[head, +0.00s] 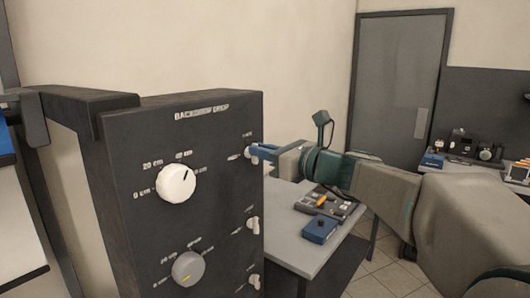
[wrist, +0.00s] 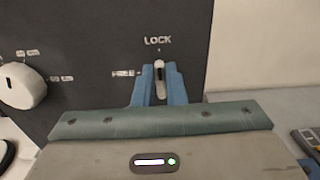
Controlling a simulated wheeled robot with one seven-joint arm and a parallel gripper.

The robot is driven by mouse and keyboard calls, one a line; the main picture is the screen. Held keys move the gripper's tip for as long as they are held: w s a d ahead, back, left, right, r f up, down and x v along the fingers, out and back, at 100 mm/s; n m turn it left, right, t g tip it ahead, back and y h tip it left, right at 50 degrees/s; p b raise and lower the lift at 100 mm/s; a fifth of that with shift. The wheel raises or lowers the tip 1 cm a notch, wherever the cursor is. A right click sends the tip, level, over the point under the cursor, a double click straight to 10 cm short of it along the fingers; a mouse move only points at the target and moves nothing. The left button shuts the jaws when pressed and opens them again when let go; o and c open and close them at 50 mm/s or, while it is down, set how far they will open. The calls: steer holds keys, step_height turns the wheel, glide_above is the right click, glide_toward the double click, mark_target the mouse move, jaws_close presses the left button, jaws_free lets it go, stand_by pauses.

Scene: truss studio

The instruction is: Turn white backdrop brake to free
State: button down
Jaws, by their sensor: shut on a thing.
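The dark backdrop control panel (head: 130,135) stands at the left in the head view. Its top switch, the white backdrop brake (wrist: 160,92), is a small pale lever on the panel's right side. In the wrist view it stands upright, its upper end towards the word LOCK. In the head view my gripper (head: 262,153) reaches the panel from the right and mostly hides the lever.
A white knob (head: 176,184) and a grey knob (head: 188,268) sit left of the brake column. Two more levers (head: 252,225) (head: 254,281) are below. A table (head: 290,240) with a blue box (head: 320,229) stands behind, right of the panel.

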steer(key=shift+f, duration=0.15)
steer(key=n+b, duration=0.5)
steer(key=b, duration=0.1)
steer(key=n+b, duration=0.4)
steer(key=b, duration=0.2)
steer(key=s+f+n+b, duration=0.1)
steer(key=n+b, duration=0.4)
steer(key=b, duration=0.1)
steer(key=shift+a+f+n+b, duration=0.1)
steer(key=shift+a+n+b, duration=0.2)
steer(key=shift+a, duration=0.1)
steer(key=shift+n+b, duration=1.25)
steer(key=shift+n, duration=0.25)
steer(key=c, duration=1.5)
jaws_free()
steer(key=shift+a, duration=0.1)
